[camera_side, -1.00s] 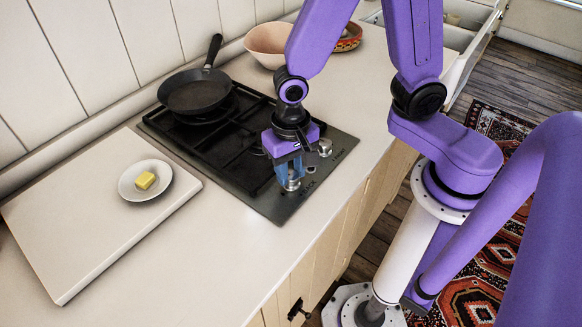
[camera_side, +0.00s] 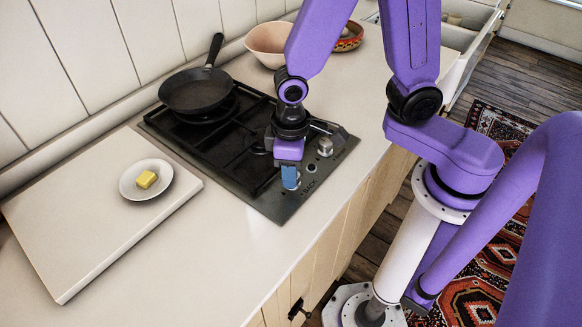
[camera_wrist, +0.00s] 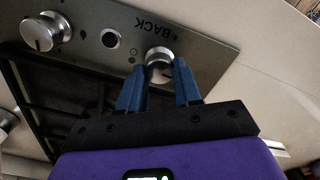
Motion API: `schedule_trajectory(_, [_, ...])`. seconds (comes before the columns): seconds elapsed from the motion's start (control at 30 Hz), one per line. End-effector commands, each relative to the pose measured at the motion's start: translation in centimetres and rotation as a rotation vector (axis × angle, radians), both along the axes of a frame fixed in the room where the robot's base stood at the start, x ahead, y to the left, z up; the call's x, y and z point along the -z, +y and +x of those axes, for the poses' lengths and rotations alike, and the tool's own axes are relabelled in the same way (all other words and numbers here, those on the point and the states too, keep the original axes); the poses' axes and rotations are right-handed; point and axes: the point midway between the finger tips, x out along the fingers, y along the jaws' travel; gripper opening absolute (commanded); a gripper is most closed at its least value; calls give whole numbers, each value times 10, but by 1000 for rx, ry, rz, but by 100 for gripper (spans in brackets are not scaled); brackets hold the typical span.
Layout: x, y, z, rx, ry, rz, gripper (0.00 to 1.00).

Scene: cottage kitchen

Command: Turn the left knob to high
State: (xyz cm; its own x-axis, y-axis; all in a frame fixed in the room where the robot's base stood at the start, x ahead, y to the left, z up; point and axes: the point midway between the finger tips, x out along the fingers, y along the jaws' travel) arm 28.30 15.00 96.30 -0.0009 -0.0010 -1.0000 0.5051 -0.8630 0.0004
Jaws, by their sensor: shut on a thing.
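The left knob (camera_side: 290,183) is a round silver dial on the front strip of the black hob (camera_side: 245,172), beside the word BACK. My gripper (camera_side: 291,176) points down over it, with its blue fingers on the knob's sides. In the wrist view, the fingers (camera_wrist: 159,80) stand on either side of the left knob (camera_wrist: 159,58) and are shut on it. They hide part of the knob, and I cannot read its setting. The other knob (camera_side: 325,146) is apart from my gripper, farther along the strip; it also shows in the wrist view (camera_wrist: 42,32).
A small round button (camera_wrist: 110,38) sits between the knobs. A black pan (camera_side: 196,92) stands on the hob's back burner. A white board (camera_side: 80,225) with a plate (camera_side: 132,192) of butter (camera_side: 147,179) lies to the left. Bowls (camera_side: 268,42) stand behind.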

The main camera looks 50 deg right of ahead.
Motion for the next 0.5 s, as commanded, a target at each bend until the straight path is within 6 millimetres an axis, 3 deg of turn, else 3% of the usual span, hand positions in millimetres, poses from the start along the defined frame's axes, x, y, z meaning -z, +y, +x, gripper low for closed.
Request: schedule_trajectory(0.5, [-1, 1, 1, -153, -4, 4, 3])
